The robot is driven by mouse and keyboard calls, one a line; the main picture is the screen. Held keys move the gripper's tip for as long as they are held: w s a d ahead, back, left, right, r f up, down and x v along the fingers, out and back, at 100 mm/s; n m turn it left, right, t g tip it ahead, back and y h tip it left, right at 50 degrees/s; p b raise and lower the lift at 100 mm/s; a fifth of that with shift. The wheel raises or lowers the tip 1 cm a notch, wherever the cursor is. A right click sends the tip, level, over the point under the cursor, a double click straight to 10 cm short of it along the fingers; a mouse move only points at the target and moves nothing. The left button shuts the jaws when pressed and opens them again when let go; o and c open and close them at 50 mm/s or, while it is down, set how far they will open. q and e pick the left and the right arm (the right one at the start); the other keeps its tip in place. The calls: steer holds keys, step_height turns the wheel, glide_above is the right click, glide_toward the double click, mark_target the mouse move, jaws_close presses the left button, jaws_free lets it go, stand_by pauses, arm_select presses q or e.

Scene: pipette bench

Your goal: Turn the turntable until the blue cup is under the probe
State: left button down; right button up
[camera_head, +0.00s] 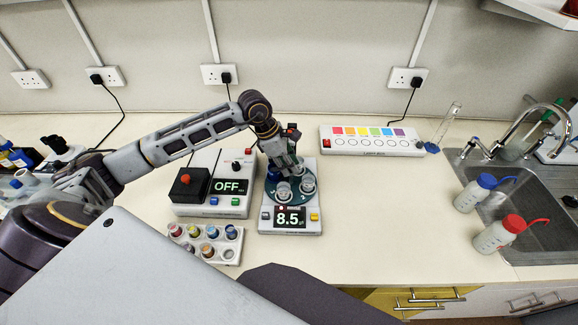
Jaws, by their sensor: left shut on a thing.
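The turntable (291,196) is a dark teal disc on a white pH meter (290,226) whose display reads 8.5. Pale cups (283,191) stand on it, with another pale cup (308,186) at its right. A dark blue patch, perhaps the blue cup (273,174), shows at the disc's left, partly hidden by my gripper. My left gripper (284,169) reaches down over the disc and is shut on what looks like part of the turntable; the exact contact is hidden. The probe cannot be told apart behind my gripper and wrist. My right gripper is out of view.
A white box reading OFF (215,184) stands just left of the meter, with a rack of coloured vials (206,244) in front. A colour strip box (371,141) is at the back. Two wash bottles (499,235) stand by the sink (541,185). The bench right of the meter is clear.

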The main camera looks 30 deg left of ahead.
arm_select(q)
steer(key=shift+w+m+g+b, duration=0.15)
steer(key=shift+m+g+b, duration=0.55)
steer(key=shift+m+b, duration=1.2)
steer(key=shift+b, duration=0.3)
steer(key=shift+m+h, duration=0.3)
steer(key=shift+m, duration=0.1)
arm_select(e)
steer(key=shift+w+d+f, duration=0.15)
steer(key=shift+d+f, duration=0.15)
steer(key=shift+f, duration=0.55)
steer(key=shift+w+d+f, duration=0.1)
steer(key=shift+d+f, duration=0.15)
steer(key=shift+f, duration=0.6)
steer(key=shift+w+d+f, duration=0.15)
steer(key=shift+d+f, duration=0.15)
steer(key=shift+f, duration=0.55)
arm_select(q)
steer(key=c, duration=1.2)
jaws_free()
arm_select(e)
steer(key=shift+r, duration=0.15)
